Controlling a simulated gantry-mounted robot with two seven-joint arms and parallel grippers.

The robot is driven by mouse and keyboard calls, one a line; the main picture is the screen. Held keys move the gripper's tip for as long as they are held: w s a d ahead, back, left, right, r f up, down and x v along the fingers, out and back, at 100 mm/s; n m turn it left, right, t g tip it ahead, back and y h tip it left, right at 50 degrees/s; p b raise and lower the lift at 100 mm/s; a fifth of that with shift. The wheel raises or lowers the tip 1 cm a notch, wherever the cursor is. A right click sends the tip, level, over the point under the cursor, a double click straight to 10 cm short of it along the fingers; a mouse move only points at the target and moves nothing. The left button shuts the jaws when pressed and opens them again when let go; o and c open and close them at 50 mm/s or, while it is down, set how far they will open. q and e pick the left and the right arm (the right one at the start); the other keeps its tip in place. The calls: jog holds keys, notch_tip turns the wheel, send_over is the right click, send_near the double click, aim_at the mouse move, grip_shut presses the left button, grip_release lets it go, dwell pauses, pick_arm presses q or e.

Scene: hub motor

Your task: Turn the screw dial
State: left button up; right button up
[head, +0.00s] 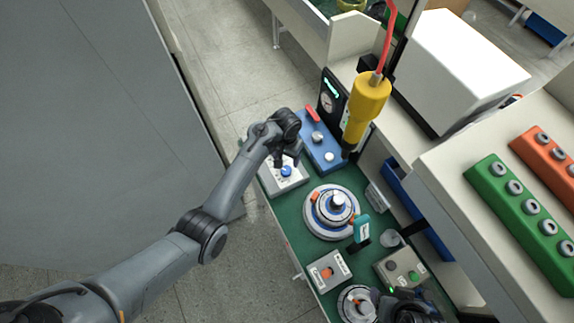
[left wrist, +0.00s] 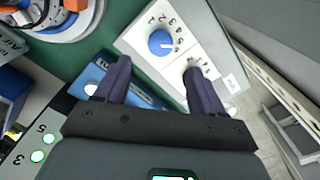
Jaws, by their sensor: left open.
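A blue dial (head: 286,171) sits on a white-faced box (head: 271,182) on the green bench top, at the bench's left edge. In the left wrist view the dial (left wrist: 161,42) has a white pointer line, and printed numbers curve around it on the panel (left wrist: 140,32). My left gripper (head: 286,161) is over this box. In its wrist view the fingers (left wrist: 157,70) are open and empty, spread to either side of the dial and apart from it. My right gripper (head: 405,306) is a dark, partly cropped shape at the bottom right; its fingers cannot be made out.
A blue panel (head: 325,155) with knobs and a red handle stands behind the dial box. A yellow tool (head: 366,100) hangs from a red cable nearby. A round hub motor (head: 322,222) sits to the right. A grey box with an orange knob (head: 327,272) lies nearer the front.

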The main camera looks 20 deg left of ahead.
aim_at(286, 170)
pick_arm(q)
notch_tip(286, 170, down, 9)
jog(key=shift+a+f+b, duration=0.1)
jog(key=shift+b, duration=0.65)
jog(key=c, duration=1.1)
jog(key=shift+o, duration=0.2)
